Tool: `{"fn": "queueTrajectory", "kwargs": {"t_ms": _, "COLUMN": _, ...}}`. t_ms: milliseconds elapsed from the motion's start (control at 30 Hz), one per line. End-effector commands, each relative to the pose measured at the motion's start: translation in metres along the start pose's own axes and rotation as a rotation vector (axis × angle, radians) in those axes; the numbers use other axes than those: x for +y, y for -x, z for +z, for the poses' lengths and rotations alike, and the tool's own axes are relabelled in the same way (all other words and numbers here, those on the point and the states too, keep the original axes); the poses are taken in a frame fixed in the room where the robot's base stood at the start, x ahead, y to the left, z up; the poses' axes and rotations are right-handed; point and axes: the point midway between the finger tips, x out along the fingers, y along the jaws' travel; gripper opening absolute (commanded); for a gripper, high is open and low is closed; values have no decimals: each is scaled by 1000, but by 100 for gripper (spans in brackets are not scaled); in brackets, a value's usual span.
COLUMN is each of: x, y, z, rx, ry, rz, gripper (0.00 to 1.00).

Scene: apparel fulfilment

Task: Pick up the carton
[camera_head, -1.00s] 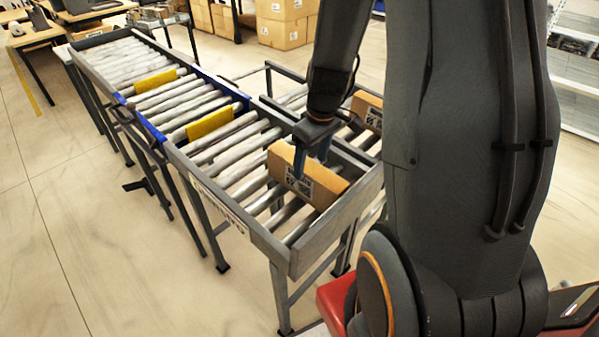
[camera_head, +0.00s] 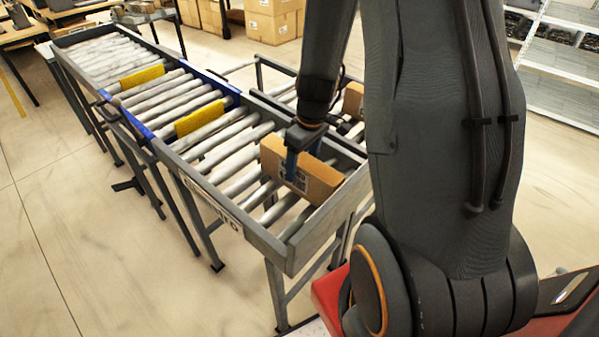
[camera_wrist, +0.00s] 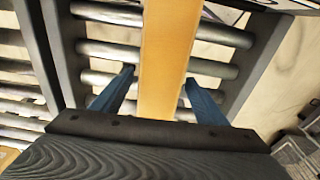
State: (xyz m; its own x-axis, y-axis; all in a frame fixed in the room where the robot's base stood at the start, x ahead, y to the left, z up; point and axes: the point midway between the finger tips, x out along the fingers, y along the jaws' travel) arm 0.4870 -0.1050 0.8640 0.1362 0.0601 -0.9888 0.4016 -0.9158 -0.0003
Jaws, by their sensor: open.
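A brown carton (camera_head: 318,183) with a printed label stands on edge on the rollers at the near end of the conveyor. My gripper (camera_head: 296,165) is down at the carton, and one blue finger shows in front of its labelled face. In the wrist view the carton (camera_wrist: 166,62) runs as a narrow strip between the two blue fingers. My gripper (camera_wrist: 158,85) is open, with a finger on each side and a visible gap to the carton on both sides. The other finger is hidden in the head view.
The roller conveyor (camera_head: 205,195) has raised metal side rails and an end plate near the carton. Yellow strips (camera_head: 200,119) stand farther up the rollers. Another carton (camera_head: 353,99) sits behind my arm. Stacked boxes (camera_head: 272,22) stand at the back.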

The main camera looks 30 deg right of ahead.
Motion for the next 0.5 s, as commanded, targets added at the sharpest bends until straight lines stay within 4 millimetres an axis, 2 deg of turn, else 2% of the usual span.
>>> {"fn": "queueTrajectory", "kwargs": {"t_ms": 500, "x": 2, "y": -48, "z": -9, "rx": -1, "ry": 0, "rz": 0, "gripper": 67}}
